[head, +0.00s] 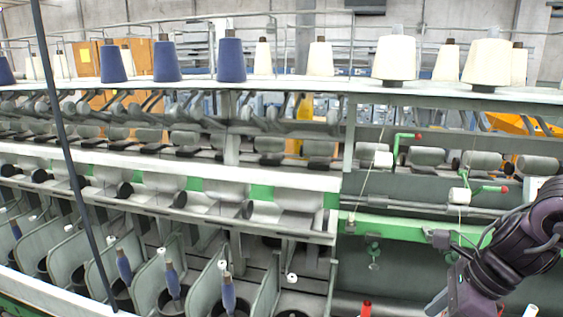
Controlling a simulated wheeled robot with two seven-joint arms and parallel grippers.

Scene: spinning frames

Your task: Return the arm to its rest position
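My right arm (515,250), dark purple and black with cables around it, reaches in from the right edge over the front of the spinning frame. Its gripper (445,300) is low in the picture, partly cut off by the bottom edge. I cannot tell whether its fingers are open or shut, and no held thing shows. My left arm and gripper are not in view.
The spinning frame's green rail (400,229) runs close behind my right arm. Blue bobbins (172,280) stand in bays at lower left; a red bobbin top (366,308) is near the bottom. Cones (231,60) line the top shelf. A thin dark pole (70,150) crosses the left.

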